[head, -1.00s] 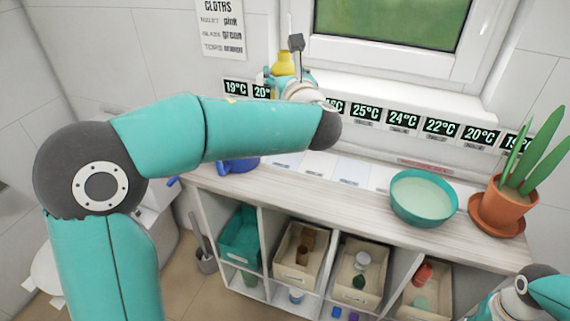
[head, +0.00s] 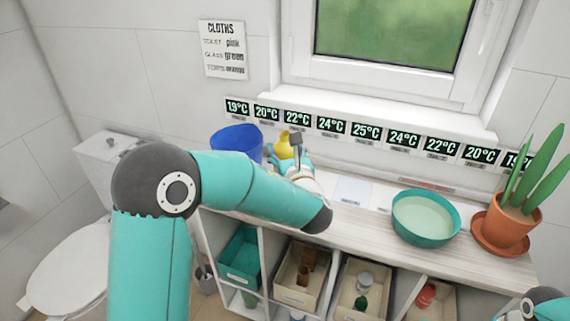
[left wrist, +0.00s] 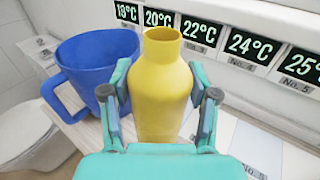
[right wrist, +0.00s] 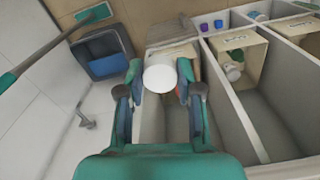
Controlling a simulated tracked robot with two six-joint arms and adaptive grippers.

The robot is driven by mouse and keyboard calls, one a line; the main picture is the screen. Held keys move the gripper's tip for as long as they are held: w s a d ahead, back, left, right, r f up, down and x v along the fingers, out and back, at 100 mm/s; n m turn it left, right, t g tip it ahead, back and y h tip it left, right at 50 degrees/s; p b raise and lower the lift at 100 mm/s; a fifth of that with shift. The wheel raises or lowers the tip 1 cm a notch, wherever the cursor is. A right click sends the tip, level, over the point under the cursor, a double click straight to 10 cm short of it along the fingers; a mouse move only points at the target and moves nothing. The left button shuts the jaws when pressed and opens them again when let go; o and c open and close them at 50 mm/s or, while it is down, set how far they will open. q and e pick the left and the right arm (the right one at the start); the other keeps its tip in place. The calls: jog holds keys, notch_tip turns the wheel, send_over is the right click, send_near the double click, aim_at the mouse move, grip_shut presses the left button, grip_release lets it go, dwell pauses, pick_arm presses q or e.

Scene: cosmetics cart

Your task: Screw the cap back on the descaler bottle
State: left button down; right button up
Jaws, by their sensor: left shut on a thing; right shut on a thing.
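The yellow descaler bottle (left wrist: 162,95) is upright with its mouth open and uncapped in the left wrist view. My left gripper (left wrist: 160,82) is shut around its body. In the head view the bottle (head: 284,146) shows at the back of the shelf top, partly behind my left gripper (head: 292,162). I cannot tell whether its base touches the shelf. My right gripper (right wrist: 159,82) is shut on a round white piece (right wrist: 160,78), which looks like the cap.
A blue jug (head: 236,141) stands just left of the bottle. A teal bowl (head: 425,219) and a potted plant (head: 506,220) occupy the right of the shelf top (head: 365,222). Temperature labels (head: 366,132) line the wall behind. Bins (head: 298,296) fill the cubbies below.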

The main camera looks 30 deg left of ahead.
pick_arm(q)
notch_tip(320, 180, down, 4)
jog(key=shift+f, duration=0.1)
dwell(0.4)
jog(key=shift+c, duration=1.4)
grip_release()
jog(key=b+v, duration=0.2)
jog(key=v, duration=1)
jog(key=shift+b, duration=0.35)
pick_arm(e)
notch_tip(320, 180, down, 3)
jog(key=shift+r, duration=0.1)
